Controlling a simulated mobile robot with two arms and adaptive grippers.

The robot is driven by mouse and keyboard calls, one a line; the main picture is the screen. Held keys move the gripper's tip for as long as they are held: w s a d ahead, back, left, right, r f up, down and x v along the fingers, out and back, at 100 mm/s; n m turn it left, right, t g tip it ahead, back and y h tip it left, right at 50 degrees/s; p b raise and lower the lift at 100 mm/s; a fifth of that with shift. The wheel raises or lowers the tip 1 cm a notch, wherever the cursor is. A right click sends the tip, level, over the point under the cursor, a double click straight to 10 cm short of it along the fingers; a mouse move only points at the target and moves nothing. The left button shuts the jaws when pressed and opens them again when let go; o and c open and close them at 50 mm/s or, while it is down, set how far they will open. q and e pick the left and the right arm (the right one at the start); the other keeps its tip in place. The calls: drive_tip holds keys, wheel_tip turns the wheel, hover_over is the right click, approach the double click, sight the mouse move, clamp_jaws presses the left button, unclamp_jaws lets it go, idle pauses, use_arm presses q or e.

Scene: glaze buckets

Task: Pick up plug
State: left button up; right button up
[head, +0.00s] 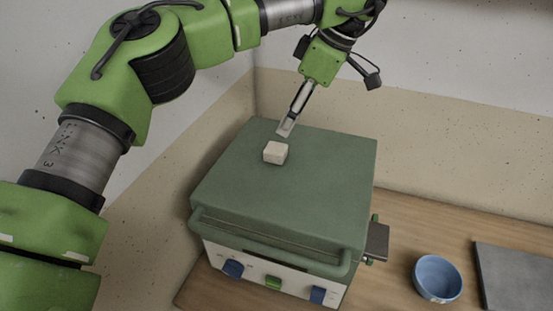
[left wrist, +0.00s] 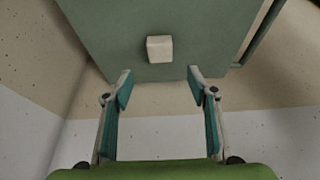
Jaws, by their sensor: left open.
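The plug is a small, pale, block-like piece (head: 275,152) lying on the flat green lid of a box-shaped appliance. It also shows in the left wrist view (left wrist: 159,49), ahead of and between the fingertips. My left gripper (head: 286,128) is just behind the plug in the head view, pointing down toward the lid. In the left wrist view my left gripper (left wrist: 160,80) has its two fingers spread wide with nothing between them. The plug is apart from both fingers. My right gripper is in neither view.
The green appliance (head: 320,165) has a front handle bar and blue and green knobs, and stands on a wooden counter (head: 385,290). A blue bowl (head: 437,278) and a dark grey slab (head: 515,275) are to its right. Walls stand close behind and left. The lid around the plug is clear.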

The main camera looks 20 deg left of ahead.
sight(277, 148)
use_arm(q)
drive_tip(key=x, duration=0.3)
drive_tip(key=shift+w+a+f, duration=0.1)
drive_tip(key=shift+w+a, duration=0.05)
drive_tip(key=p+x, duration=0.2)
drive_tip(key=shift+f, duration=0.45)
drive_tip(key=p+x, duration=0.1)
drive_tip(key=x, duration=0.2)
drive_tip(key=shift+f, duration=0.3)
drive_tip(key=c, duration=1.2)
clamp_jaws()
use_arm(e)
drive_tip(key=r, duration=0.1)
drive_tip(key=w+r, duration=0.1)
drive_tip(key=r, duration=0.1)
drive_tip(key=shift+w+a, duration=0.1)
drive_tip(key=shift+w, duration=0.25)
